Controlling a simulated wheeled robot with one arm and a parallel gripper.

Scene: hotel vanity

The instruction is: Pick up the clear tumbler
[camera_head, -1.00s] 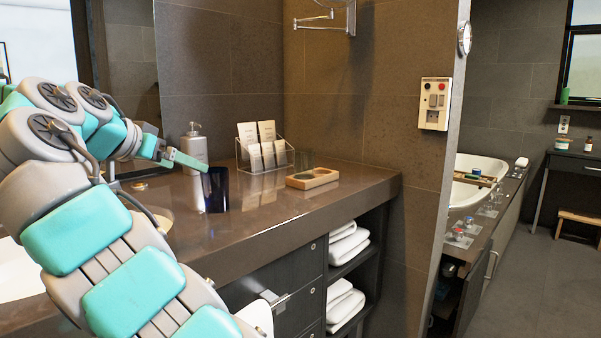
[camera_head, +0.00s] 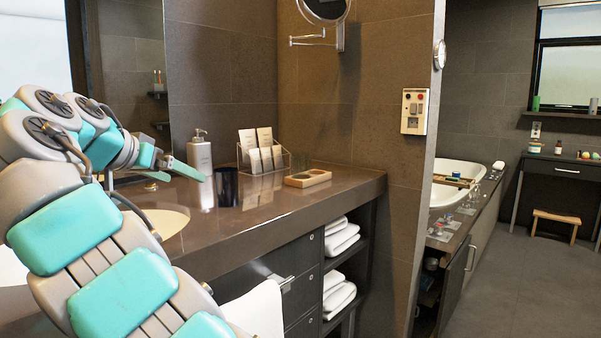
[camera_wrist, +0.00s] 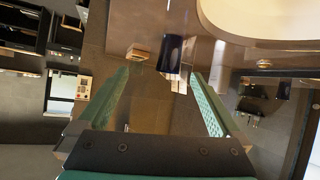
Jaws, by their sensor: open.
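I cannot single out the clear tumbler with certainty. Small clear, glass-like items (camera_head: 466,208) stand on the ledge beside the bathtub, too small to tell apart. A dark blue cup (camera_head: 226,187) stands upright on the vanity counter; it also shows in the wrist view (camera_wrist: 171,54). My gripper (camera_head: 190,172) is over the counter, close to the white pump bottle and the cup in the picture. In the wrist view my gripper (camera_wrist: 160,77) has its fingers wide apart, with nothing held between them.
The brown counter (camera_head: 280,208) also holds a white pump bottle (camera_head: 199,155), a clear card holder (camera_head: 264,160) and a wooden tray (camera_head: 308,178). A wall end (camera_head: 400,200) separates the vanity from the bathtub (camera_head: 445,185). Floor at right is open, with a wooden stool (camera_head: 556,217) farther back.

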